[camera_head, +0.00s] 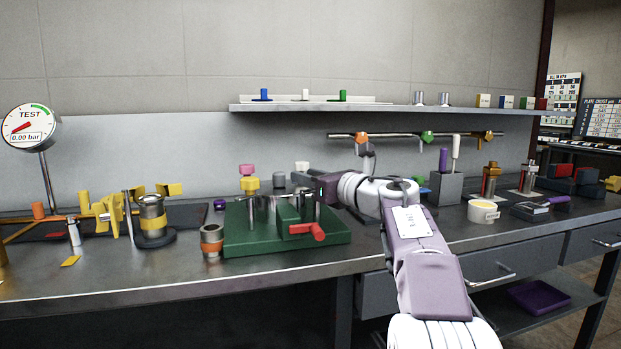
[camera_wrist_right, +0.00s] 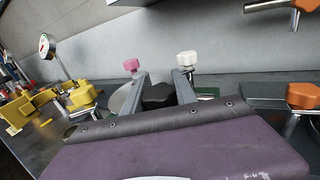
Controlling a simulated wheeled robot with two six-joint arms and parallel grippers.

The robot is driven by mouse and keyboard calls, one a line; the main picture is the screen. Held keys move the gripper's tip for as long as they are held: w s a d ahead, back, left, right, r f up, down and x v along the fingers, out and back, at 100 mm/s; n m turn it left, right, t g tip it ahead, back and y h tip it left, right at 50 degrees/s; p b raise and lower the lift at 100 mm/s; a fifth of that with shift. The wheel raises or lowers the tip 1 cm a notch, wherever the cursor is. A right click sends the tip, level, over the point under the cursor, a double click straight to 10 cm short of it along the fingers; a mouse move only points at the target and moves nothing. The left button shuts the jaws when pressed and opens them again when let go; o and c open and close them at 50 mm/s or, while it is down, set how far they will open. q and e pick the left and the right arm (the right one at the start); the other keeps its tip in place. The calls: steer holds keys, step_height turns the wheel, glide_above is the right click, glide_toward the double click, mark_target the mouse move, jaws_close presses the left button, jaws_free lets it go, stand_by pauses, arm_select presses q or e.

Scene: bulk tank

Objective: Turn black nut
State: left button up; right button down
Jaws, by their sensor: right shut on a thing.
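My right gripper (camera_wrist_right: 160,84) is shut on the black nut (camera_wrist_right: 158,95), which shows between its two grey fingers in the right wrist view. In the head view my right arm reaches in from the lower right to the green vise base (camera_head: 240,242). The nut cannot be made out there, as the gripper and the vise parts crowd that spot. I cannot tell how far the nut is turned. My left gripper is not in view.
A red handle (camera_head: 308,232) sticks out at the front of the green base. A steel cup with an orange band (camera_head: 212,241) stands left of it. A yellow-banded cylinder (camera_head: 152,218) and a test gauge (camera_head: 31,125) are further left. The bench front is clear.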

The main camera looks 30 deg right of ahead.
steer(key=shift+a+n+y, duration=0.1)
steer(key=shift+n+y, duration=0.3)
steer(key=shift+y, duration=0.2)
steer(key=c, duration=1)
jaws_free()
